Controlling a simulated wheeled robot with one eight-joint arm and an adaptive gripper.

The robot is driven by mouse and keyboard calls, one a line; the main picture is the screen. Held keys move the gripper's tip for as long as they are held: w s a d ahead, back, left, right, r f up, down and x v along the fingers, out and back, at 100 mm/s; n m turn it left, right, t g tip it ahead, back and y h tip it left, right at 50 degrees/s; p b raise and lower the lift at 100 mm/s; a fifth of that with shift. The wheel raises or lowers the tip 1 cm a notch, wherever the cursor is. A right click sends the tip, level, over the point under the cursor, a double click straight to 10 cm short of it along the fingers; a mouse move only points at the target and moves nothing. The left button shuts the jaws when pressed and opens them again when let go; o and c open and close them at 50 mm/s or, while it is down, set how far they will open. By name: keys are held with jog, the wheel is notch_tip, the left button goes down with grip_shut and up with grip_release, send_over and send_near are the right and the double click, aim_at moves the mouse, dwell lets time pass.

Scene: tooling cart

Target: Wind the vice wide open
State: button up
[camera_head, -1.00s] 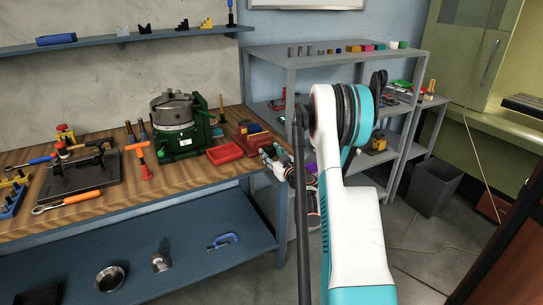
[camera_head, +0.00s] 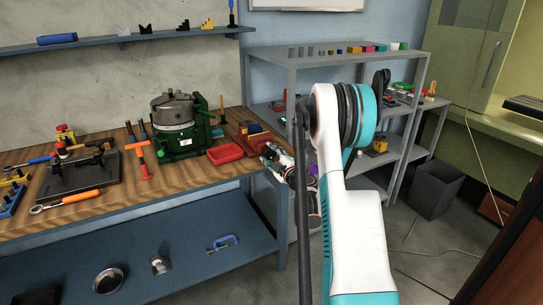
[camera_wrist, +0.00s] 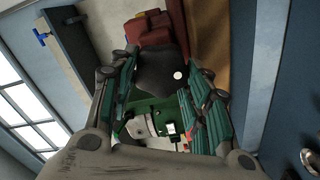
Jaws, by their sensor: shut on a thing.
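The dark red vice (camera_head: 252,138) sits at the right end of the wooden bench. In the wrist view its red body (camera_wrist: 150,38) is at the top, just beyond my fingers. My gripper (camera_head: 272,158) is at the vice's near right side, off the bench's end. In the wrist view my gripper (camera_wrist: 158,75) has its green-padded fingers on either side of a dark grey part at the vice's front, and it is shut on that part. I take this for the vice's handle, but its shape is mostly hidden. The jaw gap cannot be made out.
A red tray (camera_head: 225,153) and a green machine with a round chuck (camera_head: 178,110) stand left of the vice. Grey shelving (camera_head: 300,62) stands behind and right of my arm. A blue lower shelf (camera_head: 190,240) runs under the bench.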

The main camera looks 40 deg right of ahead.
jog(key=n, duration=0.4)
jog(key=shift+w+f+n, duration=0.1)
jog(key=shift+n, duration=0.2)
jog(key=n, duration=0.4)
jog(key=shift+f, duration=0.1)
dwell(0.4)
jog(key=o, duration=1.1)
jog(key=shift+c, duration=0.2)
jog(key=v, duration=0.7)
jog(key=shift+s, duration=0.25)
